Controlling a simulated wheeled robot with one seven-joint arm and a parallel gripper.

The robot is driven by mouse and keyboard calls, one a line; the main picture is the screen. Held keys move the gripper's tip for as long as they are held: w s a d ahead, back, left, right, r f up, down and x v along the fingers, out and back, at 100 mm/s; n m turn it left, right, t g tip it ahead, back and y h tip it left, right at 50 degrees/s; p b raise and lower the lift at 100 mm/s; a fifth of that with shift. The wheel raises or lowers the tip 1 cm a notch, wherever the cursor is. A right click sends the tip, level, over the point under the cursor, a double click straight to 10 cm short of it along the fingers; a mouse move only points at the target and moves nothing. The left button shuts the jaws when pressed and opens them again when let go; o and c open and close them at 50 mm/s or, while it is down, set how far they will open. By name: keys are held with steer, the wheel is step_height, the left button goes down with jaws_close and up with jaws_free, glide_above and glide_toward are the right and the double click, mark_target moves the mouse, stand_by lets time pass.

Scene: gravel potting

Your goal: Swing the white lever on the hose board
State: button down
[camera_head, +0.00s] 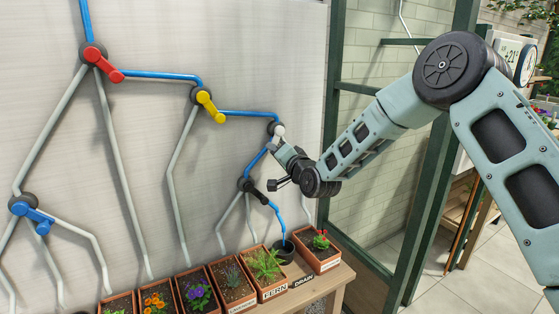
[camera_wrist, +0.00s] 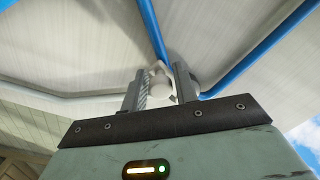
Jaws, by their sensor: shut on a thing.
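The white lever (camera_head: 279,131) sits on a dark round hub at the right end of the hose board (camera_head: 150,150). My gripper (camera_head: 275,145) reaches it from the lower right. In the wrist view the lever's pale knob (camera_wrist: 161,84) is between the two fingers of my gripper (camera_wrist: 161,90), which are shut on it. A blue pipe enters the hub from the left, and another blue pipe (camera_head: 256,160) runs down from it to the black lever's hub. The gripper hides part of the white lever and its hub.
Other levers on the board are red (camera_head: 112,73), yellow (camera_head: 210,106), blue (camera_head: 40,222) and black (camera_head: 257,195). The black one is close below my gripper. Several planters, including one with a fern (camera_head: 264,264), and a dark drain pot (camera_head: 284,250) stand along the bench below.

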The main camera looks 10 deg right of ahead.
steer(key=shift+w+d+r+m+b, duration=0.1)
steer(key=shift+d+r+m+b, duration=0.2)
steer(key=shift+m, duration=0.3)
steer(key=c, duration=1.3)
jaws_free()
steer(key=shift+f, duration=0.1)
steer(key=shift+o, duration=0.2)
steer(key=shift+a, duration=0.25)
steer(key=b+v, duration=0.3)
steer(key=v, duration=1.4)
steer(key=shift+s, duration=0.3)
